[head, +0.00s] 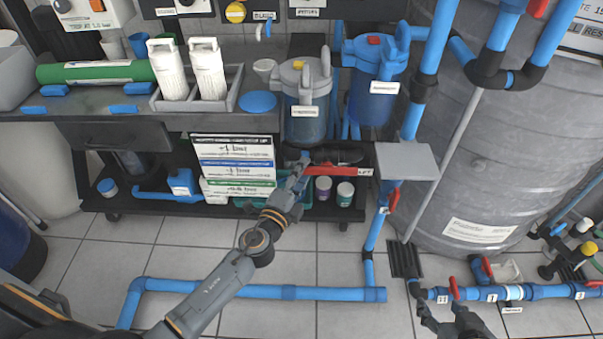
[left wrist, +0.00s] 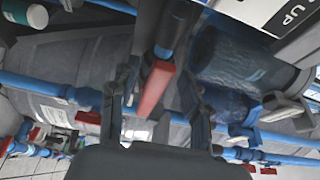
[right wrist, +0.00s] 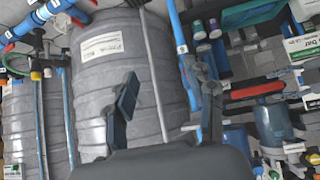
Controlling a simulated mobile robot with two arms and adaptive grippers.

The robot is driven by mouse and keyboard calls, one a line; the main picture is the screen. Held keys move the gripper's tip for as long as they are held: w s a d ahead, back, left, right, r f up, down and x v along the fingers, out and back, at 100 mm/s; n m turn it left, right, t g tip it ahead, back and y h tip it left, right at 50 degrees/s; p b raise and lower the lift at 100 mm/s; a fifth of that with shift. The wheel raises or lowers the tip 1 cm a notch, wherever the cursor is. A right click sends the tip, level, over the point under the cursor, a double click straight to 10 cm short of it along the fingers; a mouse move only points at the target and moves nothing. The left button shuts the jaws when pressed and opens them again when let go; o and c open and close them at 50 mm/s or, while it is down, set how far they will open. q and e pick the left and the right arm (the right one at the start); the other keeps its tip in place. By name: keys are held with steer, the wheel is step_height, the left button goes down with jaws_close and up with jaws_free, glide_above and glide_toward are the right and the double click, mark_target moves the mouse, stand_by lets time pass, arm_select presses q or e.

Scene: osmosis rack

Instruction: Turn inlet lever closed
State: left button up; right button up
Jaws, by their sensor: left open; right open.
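A red lever (head: 333,171) lies roughly level beneath the clear filter housing, with a white label (head: 364,172) at its right end; the label is too small to read surely, so I cannot confirm it is the inlet lever. My left gripper (head: 296,172) is at the lever's left end. In the left wrist view a red lever (left wrist: 155,88) shows between the spread fingers of the left gripper (left wrist: 155,105), with no clear contact. My right gripper (head: 440,305) is open and empty, low at the right; its fingers (right wrist: 158,95) show the grey tank behind them.
Other red levers sit on the blue pipes, one on the upright pipe (head: 393,200) and one on the floor pipe (head: 454,288). A grey tank (head: 500,150) fills the right. A grey plate (head: 407,160) juts out beside the lever. A blue pipe (head: 250,291) crosses the floor.

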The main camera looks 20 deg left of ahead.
arm_select(q)
jaws_close()
stand_by(0.3)
